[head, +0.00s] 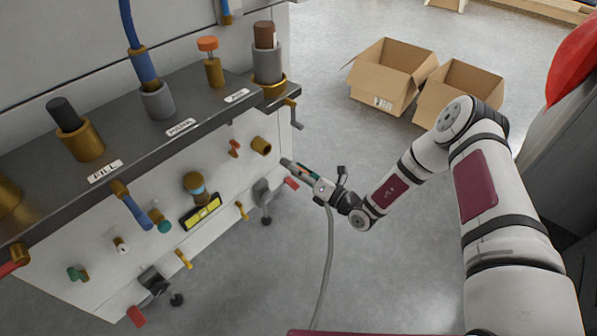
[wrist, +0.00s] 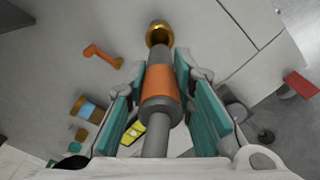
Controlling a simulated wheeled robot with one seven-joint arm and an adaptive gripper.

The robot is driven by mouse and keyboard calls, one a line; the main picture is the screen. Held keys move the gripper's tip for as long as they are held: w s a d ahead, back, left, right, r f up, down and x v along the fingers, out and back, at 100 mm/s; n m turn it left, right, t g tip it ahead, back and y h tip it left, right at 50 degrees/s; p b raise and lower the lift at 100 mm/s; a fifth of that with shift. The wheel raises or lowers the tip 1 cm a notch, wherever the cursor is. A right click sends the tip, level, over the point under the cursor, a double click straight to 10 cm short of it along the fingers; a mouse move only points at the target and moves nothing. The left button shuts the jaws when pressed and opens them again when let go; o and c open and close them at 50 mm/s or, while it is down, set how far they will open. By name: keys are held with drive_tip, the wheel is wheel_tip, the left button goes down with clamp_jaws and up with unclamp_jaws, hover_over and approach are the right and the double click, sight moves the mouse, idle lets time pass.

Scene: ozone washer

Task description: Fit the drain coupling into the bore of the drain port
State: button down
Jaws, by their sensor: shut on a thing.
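The drain coupling (wrist: 156,84), a grey cylinder with an orange band, lies between the teal finger pads of my gripper (wrist: 157,92), which is shut on it. Its grey nose (head: 286,163) also shows in the head view, sticking out ahead of the fingers. A brass tube, apparently the drain port (head: 261,146), juts from the white panel; its open dark bore faces the coupling in the wrist view (wrist: 159,36). The coupling points at the port. In the head view a small gap separates them. The exact alignment is hard to tell.
A grey hose (head: 329,250) hangs below my gripper to the floor. An orange elbow (head: 234,148) sits left of the port. A caster with a red pedal (head: 291,183) is close below. A dark shelf (head: 180,125) overhangs the panel. Cardboard boxes (head: 390,75) stand behind.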

sight(285, 162)
drive_tip(key=shift+d, duration=0.2)
drive_tip(key=shift+w+a, duration=0.25)
drive_tip(key=shift+a, duration=0.3)
drive_tip(key=shift+b+x, duration=0.8)
drive_tip(key=shift+x, duration=1.55)
drive_tip(key=shift+b+x, duration=0.75)
drive_tip(key=shift+x, duration=1.9)
drive_tip(key=c, duration=1.3)
unclamp_jaws()
drive_tip(key=v, duration=1.2)
